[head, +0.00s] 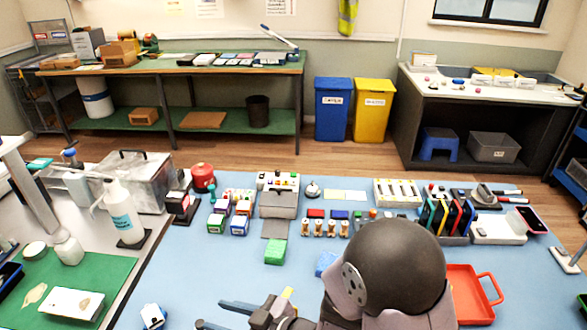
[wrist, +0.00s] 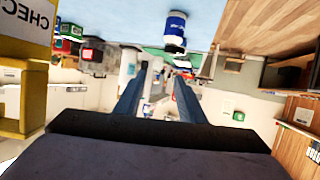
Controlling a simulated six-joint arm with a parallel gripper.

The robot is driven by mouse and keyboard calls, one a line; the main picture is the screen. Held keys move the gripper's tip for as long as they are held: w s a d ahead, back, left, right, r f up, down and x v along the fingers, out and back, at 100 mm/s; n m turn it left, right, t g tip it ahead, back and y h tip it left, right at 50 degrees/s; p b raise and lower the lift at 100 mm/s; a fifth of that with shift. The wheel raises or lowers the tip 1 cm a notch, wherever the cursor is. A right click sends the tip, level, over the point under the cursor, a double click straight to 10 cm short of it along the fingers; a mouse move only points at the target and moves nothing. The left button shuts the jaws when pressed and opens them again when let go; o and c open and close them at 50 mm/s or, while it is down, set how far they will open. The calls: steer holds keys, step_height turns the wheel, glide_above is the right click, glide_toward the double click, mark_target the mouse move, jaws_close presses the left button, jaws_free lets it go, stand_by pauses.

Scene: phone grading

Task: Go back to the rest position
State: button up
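My gripper (head: 209,313) is low over the front of the blue mat (head: 180,270), its fingers pointing left. Its two fingers also show in the wrist view (wrist: 167,70). They stand apart with nothing held between them. The dark rounded joint of my arm covers part of the mat at the front right. A phone (head: 531,219) leans on a white stand at the mat's right side. Several dark phones or slabs stand upright in a coloured rack (head: 446,216) beside it.
A red tray (head: 471,291) lies right of my arm. A green block (head: 275,251) and a partly hidden blue block (head: 326,263) lie on the mat. A small blue-and-white item (head: 153,316) is left of my gripper. A pump bottle (head: 122,212) stands left. The mat's left middle is clear.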

step_height(320, 180, up, 7)
steer(key=w+t+p, duration=0.2)
steer(key=w+p, duration=0.1)
steer(key=w+d+r+m+t+h, duration=0.1)
steer(key=w+d+m+t+h, duration=0.15)
steer(key=w+d+h, duration=0.6)
steer(key=s+d+f+m+g+h+b, duration=0.1)
steer(key=s+d+f+m+g+h, duration=0.2)
steer(key=d, duration=0.7)
steer(key=s+d+f+m+g+h, duration=0.1)
steer(key=s+d+f+m, duration=0.3)
steer(key=d, duration=0.7)
steer(key=s+d+m+g, duration=0.1)
steer(key=s+m+g, duration=0.1)
steer(key=s, duration=0.3)
steer(key=s+d+f+m+g+b, duration=0.1)
steer(key=s+d+m+g, duration=0.1)
steer(key=s, duration=0.4)
steer(key=shift+s+d+m+g, duration=0.2)
steer(key=shift+d+m+g, duration=0.1)
steer(key=shift+m+g, duration=0.25)
steer(key=shift+h, duration=0.25)
